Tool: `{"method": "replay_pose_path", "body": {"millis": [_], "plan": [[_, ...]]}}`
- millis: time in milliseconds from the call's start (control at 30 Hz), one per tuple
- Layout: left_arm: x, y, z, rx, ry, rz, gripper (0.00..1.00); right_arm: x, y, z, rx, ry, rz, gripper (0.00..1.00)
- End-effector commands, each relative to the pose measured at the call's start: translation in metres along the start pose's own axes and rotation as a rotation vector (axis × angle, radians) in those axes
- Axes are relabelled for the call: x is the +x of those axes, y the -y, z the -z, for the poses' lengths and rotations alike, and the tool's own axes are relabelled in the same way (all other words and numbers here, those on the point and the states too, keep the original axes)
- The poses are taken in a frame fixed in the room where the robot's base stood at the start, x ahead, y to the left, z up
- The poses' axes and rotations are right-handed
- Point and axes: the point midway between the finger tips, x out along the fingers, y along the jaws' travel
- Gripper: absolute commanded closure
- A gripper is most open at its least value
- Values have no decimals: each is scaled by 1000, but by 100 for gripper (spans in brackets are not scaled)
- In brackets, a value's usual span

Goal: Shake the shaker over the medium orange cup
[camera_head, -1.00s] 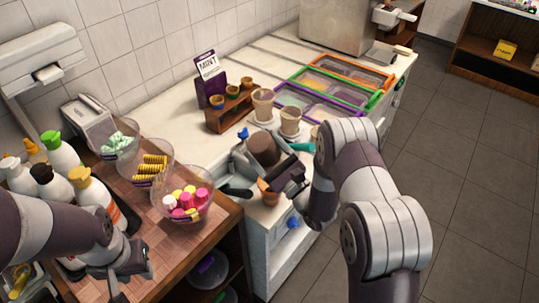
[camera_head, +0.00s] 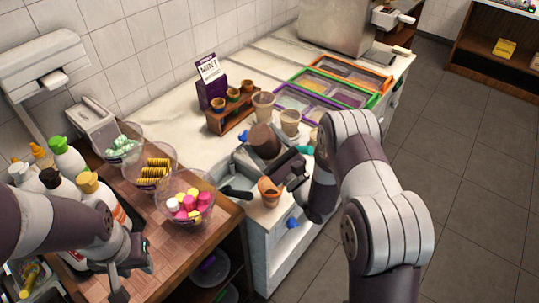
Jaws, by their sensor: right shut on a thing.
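The shaker is a brown cylinder (camera_head: 264,140) held in my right gripper (camera_head: 281,158), over the counter near its front edge. The gripper is shut on it, though its fingers are partly hidden. An orange cup (camera_head: 269,193) stands upright just below and in front of the shaker, near the counter's front corner. The shaker is above and behind the cup in the picture; I cannot tell whether it is directly over it. My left gripper (camera_head: 130,280) is low at the left, over the wooden table, and I cannot tell whether it is open.
Clear bowls of toppings (camera_head: 186,212) and several bottles (camera_head: 66,160) stand on the wooden table at left. Lidded trays (camera_head: 309,105) lie further back.

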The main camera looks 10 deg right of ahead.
Motion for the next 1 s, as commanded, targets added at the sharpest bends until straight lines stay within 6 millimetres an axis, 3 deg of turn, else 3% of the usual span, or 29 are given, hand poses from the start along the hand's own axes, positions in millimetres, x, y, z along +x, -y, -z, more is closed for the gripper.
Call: {"method": "replay_pose_path", "body": {"millis": [433, 1000], "plan": [[-29, 0, 4, 0, 0, 0, 62, 12, 15, -29, -1, 2, 1, 67], [-29, 0, 3, 0, 0, 0, 62, 12, 15, -29, -1, 2, 1, 67]]}}
